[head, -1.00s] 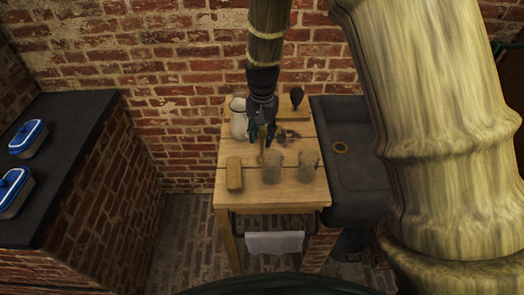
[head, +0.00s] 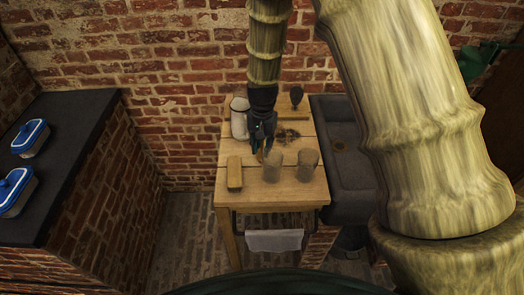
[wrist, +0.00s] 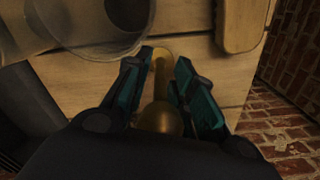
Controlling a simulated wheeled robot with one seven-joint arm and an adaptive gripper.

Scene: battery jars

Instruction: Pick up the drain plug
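A brass-coloured piece with a rounded knob and a thin stem, seemingly the drain plug (wrist: 160,118), is between my fingers in the wrist view. In the head view it is a small brass spot (head: 268,146), mostly hidden by my gripper (head: 262,142). My gripper (wrist: 163,62) points down over the wooden table, behind the two glass jars. Its two teal-sided fingers are apart, one on each side of the brass piece. A gap shows beside the stem; contact at the knob cannot be told.
Two glass jars (head: 272,167) (head: 307,165) stand close in front and right. A wooden block (head: 234,173) lies at the left front, a white jug (head: 239,120) behind. The dark sink (head: 346,187) adjoins the table's right side.

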